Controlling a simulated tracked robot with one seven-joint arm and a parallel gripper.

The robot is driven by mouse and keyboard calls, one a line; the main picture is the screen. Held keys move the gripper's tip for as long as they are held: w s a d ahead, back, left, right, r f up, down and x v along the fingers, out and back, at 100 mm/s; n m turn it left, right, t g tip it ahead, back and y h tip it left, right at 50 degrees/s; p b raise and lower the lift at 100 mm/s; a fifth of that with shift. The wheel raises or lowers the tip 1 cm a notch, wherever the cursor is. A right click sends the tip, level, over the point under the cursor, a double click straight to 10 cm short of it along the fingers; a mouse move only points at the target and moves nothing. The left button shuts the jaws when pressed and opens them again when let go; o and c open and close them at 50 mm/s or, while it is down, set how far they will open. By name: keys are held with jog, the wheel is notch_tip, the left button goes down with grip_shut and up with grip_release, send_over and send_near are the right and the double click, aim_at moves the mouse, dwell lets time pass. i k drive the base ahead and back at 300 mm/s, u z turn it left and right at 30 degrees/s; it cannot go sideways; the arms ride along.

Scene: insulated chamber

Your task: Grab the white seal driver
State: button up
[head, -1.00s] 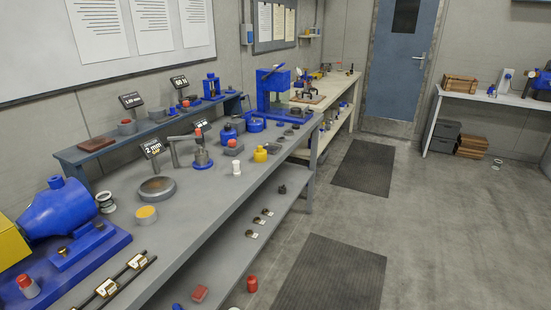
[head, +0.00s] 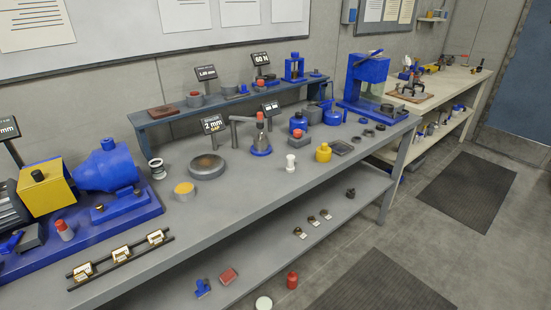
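A small white upright piece with a wider top and base (head: 291,162) stands on the grey workbench (head: 240,190). It looks like the white seal driver, and nothing touches it. A white ring-like part with a dark centre (head: 157,168) stands near the blue pump, further left; I cannot tell its exact kind. My gripper and arm are not in view.
A yellow pot (head: 323,152) stands right of the white piece, and a round grey dish (head: 206,166) lies to its left. A blue pump (head: 107,167) fills the bench's left end. A blue press (head: 363,80) stands further right. Floor mats (head: 465,190) lie in front.

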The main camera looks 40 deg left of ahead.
aim_at(290, 168)
jog(key=u, duration=0.55)
jog(key=i, duration=1.05)
jog(key=u, duration=0.7)
jog(key=k, duration=0.9)
jog(key=u, duration=0.2)
jog(key=i, duration=0.9)
jog(key=z, duration=0.05)
